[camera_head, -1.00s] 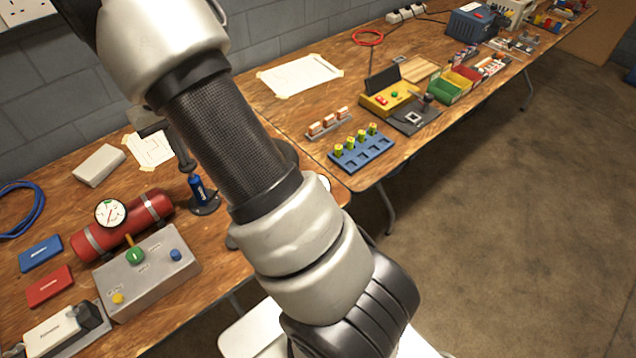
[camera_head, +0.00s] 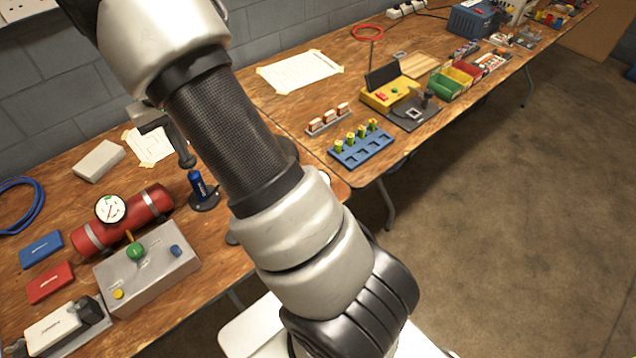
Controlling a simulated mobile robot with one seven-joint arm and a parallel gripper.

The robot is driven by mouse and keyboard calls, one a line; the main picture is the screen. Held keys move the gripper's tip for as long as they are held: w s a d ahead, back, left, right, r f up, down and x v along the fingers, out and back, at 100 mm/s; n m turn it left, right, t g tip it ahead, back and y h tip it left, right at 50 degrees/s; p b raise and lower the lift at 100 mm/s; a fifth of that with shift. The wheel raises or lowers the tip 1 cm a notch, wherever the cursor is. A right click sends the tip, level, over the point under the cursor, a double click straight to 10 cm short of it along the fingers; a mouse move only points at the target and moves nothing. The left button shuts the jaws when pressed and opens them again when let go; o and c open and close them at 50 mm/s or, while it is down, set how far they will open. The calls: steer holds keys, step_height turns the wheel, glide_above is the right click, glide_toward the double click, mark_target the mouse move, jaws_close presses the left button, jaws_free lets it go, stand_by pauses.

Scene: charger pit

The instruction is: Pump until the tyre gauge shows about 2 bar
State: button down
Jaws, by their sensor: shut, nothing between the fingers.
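The pump (camera_head: 198,184) is a small blue upright cylinder on a round black foot, on the near table. My gripper (camera_head: 188,162) is a dark grey shape pointing down at the pump's top. It is shut and empty, partly behind my forearm. Whether it touches the pump I cannot tell. The gauge (camera_head: 110,208) is a white round dial with a red needle and a green mark, on a red cylinder (camera_head: 150,203) with grey bands. Its reading is too small to make out.
A grey control box (camera_head: 150,280) with green, blue and yellow knobs stands in front of the red cylinder. Blue (camera_head: 41,249) and red (camera_head: 50,284) blocks lie left. A white box (camera_head: 98,161) stands behind. A blue battery tray (camera_head: 362,149) sits on the farther table.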

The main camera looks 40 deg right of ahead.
steer(key=shift+f+b, duration=0.6)
steer(key=shift+f, duration=0.6)
steer(key=shift+r+p, duration=1.25)
steer(key=shift+r, duration=0.4)
steer(key=shift+f, duration=0.15)
stand_by(0.4)
steer(key=shift+f+b, duration=0.85)
steer(key=shift+f, duration=0.7)
steer(key=shift+r+p, duration=1.3)
steer(key=shift+r, duration=0.4)
